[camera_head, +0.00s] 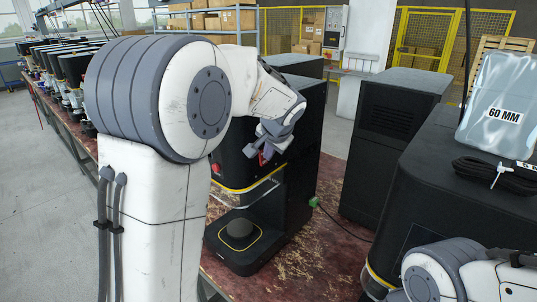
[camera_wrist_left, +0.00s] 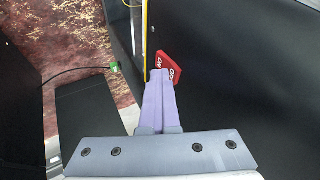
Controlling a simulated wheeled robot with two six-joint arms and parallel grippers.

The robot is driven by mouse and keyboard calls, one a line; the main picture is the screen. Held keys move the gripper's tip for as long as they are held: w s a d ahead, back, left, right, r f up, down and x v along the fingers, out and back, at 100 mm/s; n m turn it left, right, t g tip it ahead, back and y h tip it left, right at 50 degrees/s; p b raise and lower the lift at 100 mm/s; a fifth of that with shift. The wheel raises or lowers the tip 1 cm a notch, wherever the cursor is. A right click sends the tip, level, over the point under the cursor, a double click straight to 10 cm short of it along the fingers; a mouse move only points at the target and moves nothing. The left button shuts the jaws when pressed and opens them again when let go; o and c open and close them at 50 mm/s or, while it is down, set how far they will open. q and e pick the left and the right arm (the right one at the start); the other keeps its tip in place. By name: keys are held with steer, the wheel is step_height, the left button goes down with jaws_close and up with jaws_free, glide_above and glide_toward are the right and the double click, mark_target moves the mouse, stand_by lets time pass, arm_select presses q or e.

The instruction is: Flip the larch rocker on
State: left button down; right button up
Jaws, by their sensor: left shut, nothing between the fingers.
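A red rocker (camera_wrist_left: 168,67) with white lettering sits on a black machine face in the left wrist view. No larch name is readable there. My left gripper (camera_wrist_left: 162,74) has its two purple fingers shut together. Their tips overlap the rocker's lower part in this view; whether they touch it I cannot tell. In the head view my left gripper (camera_head: 257,149) is at the upper front of a black seamer (camera_head: 300,150), with a bit of red beside it. My left arm covers part of that machine. My right gripper is not in view.
More black machines (camera_head: 390,140) stand to the right, one with a bag marked "60 MM" (camera_head: 505,105) on top. A row of machines runs along the worn red bench at far left.

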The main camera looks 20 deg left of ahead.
arm_select(q)
steer(key=shift+r, duration=0.1)
steer(key=d+f+b+v, duration=0.1)
steer(key=d+b+v, duration=0.1)
steer(key=v, duration=1)
steer(key=shift+d+b, duration=0.4)
steer(key=shift+b, duration=0.1)
steer(key=f+p, duration=0.1)
steer(key=p, duration=0.5)
steer(key=shift+s+d+f, duration=0.1)
steer(key=shift+s+f, duration=0.2)
steer(key=shift+f, duration=0.05)
